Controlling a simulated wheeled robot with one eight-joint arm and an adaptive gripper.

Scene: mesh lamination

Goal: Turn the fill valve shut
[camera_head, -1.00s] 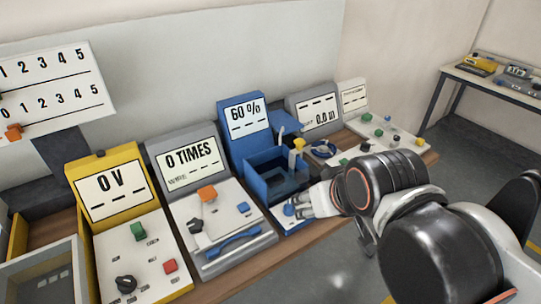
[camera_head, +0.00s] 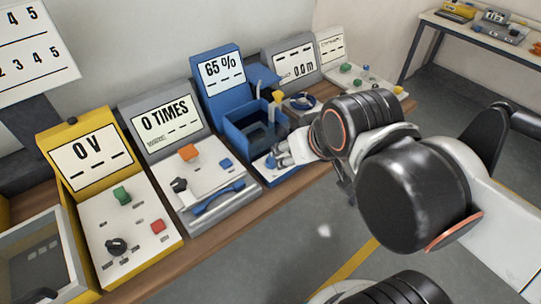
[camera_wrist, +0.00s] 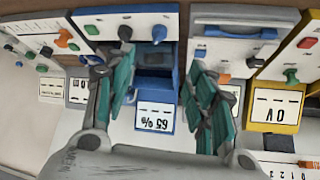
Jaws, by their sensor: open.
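The blue tank machine (camera_head: 217,98) stands mid-row, and its display reads 65 %. A blue knob (camera_head: 271,163) sits on its white front panel, and it also shows in the wrist view (camera_wrist: 159,35). I cannot tell for sure whether this is the fill valve. A yellow-topped part (camera_head: 278,97) stands at the tank's right side. My gripper (camera_head: 288,153) is beside the blue knob in the head view and hides part of the panel. In the wrist view my gripper (camera_wrist: 160,66) has its teal-padded fingers spread, with the blue knob beyond the gap and nothing between them.
A grey "0 TIMES" machine (camera_head: 165,110) and a yellow "0 V" machine (camera_head: 87,158) stand to the left. Grey machines (camera_head: 292,62) stand to the right. All are on a wooden bench (camera_head: 241,215). A second table (camera_head: 460,28) is at the back right. The floor in front is clear.

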